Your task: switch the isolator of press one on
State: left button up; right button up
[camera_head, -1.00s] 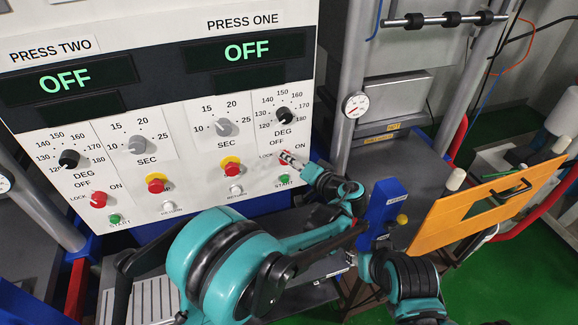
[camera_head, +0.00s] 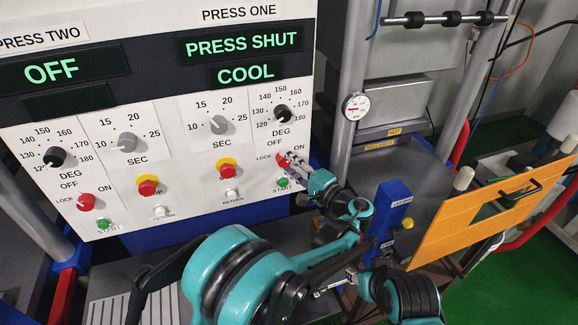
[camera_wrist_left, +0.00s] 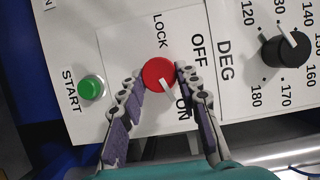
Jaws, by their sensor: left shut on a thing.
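The red isolator knob of press one (camera_head: 283,160) is on the lower right of the white panel, among LOCK, OFF and ON labels. In the left wrist view the red knob (camera_wrist_left: 157,72) has its white pointer towards ON. My left gripper (camera_head: 295,163) is shut on this knob, one finger on each side in the wrist view (camera_wrist_left: 157,85). The press one display (camera_head: 243,44) reads PRESS SHUT, and COOL below it. My right gripper (camera_head: 336,285) shows partly at the lower middle, pointing left; its jaw state is unclear.
The green START button (camera_head: 283,182) and the black DEG dial (camera_head: 282,113) are close to the knob. A red-and-yellow stop button (camera_head: 227,170) is to the left. A blue post (camera_head: 388,215) and an orange board (camera_head: 475,222) stand to the right.

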dwell(0.5)
pick_arm(q)
jog(key=o, duration=1.1)
